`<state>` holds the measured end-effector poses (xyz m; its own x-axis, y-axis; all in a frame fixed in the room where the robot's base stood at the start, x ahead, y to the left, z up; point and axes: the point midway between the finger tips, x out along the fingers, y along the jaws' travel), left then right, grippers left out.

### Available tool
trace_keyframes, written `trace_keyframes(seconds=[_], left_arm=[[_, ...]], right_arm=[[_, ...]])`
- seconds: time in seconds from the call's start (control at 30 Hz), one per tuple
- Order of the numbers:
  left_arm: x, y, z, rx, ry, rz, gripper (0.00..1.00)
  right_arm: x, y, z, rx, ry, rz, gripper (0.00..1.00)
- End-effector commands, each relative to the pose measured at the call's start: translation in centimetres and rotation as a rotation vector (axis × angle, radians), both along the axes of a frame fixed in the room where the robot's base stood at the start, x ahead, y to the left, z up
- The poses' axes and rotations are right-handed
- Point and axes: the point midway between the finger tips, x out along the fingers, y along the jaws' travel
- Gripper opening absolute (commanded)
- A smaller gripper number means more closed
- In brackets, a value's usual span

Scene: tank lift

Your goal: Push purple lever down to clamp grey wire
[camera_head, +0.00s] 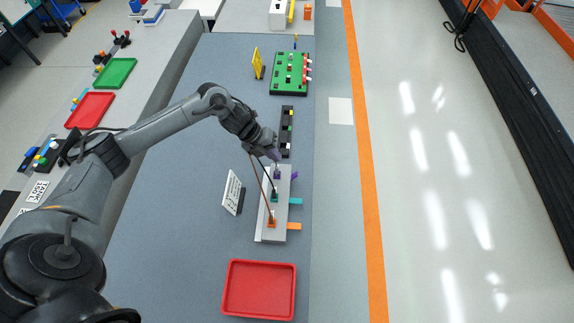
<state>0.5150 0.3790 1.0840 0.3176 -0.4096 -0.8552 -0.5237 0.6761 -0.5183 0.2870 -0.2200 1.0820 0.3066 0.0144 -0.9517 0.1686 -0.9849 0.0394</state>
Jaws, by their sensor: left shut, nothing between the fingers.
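The purple lever (295,174) sticks out from the right side of a light grey terminal block (266,232), at its far end beside a purple terminal (278,175). My left gripper (276,156) is shut and empty, just above and beyond the purple terminal. Whether it touches the lever is too small to tell. A dark wire (265,178) runs down to the teal terminal, and a brown wire (260,185) runs to the orange one. I cannot make out a grey wire at the purple terminal; the gripper partly covers that spot. My right gripper is out of view.
A teal lever (295,201) and an orange lever (294,226) stick out nearer. A white sign (233,192) stands left of the block. A red tray (258,289) lies nearer; a black strip (287,130) and a green board (290,88) lie farther away.

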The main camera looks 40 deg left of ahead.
Motion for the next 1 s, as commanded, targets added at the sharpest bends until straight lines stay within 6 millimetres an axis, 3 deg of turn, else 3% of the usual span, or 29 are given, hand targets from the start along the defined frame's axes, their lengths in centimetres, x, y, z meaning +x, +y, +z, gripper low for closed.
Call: trace_keyframes(seconds=[0.17,0.63,1.0], left_arm=[[0.5,-0.7,-1.2,-0.004,0.0,0.001,0.0],[2.6,-3.5,-7.0,-0.003,0.001,0.001,0.0],[3.1,-4.1,-8.5,0.0,0.0,0.001,0.0]], right_arm=[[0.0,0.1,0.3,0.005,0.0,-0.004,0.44],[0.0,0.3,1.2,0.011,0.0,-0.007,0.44],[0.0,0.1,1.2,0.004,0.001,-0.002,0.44]])
